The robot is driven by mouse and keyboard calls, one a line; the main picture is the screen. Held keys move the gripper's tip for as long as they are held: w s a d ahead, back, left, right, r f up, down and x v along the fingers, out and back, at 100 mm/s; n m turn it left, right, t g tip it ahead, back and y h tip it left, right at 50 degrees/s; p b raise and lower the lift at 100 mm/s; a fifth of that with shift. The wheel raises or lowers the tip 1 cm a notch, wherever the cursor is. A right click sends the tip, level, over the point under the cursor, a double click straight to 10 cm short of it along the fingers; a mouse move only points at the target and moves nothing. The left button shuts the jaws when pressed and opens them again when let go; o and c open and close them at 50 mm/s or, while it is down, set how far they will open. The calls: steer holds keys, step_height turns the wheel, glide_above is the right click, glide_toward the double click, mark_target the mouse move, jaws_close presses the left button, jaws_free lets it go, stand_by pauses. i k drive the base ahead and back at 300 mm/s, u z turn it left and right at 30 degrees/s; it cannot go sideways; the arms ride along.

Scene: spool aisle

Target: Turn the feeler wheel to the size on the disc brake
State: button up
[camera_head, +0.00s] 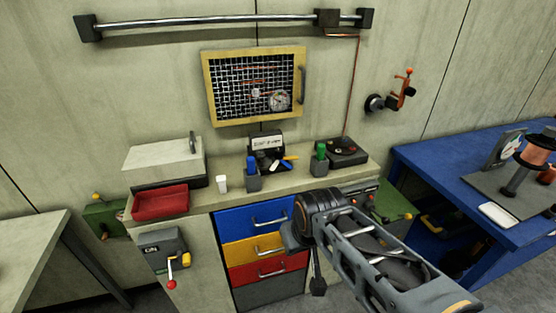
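I cannot tell for sure which thing is the feeler wheel or the disc brake. A dark round hub with an orange-red lever bracket (401,92) is on the wall at the right. A black unit with a round top (345,150) stands at the counter's right end. A grey box with a small label and a red-knobbed crank (163,252) is on the counter's front at the left; any size marking is too small to read. My gripper (302,262) is in front of the drawers, apart from these things; its fingers are mostly hidden and its opening is unclear.
The counter (232,205) holds a red tray (160,202), a white cup (222,183) and pen holders. A mesh cabinet (254,85) with a dial inside hangs above. Coloured drawers (252,217) are below. A blue bench (430,170) with a copper spool (538,150) is right.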

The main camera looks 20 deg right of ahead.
mark_target(278, 152)
steer(key=k, duration=0.55)
steer(key=z, duration=0.4)
steer(key=i, duration=1.2)
steer(key=u, duration=0.8)
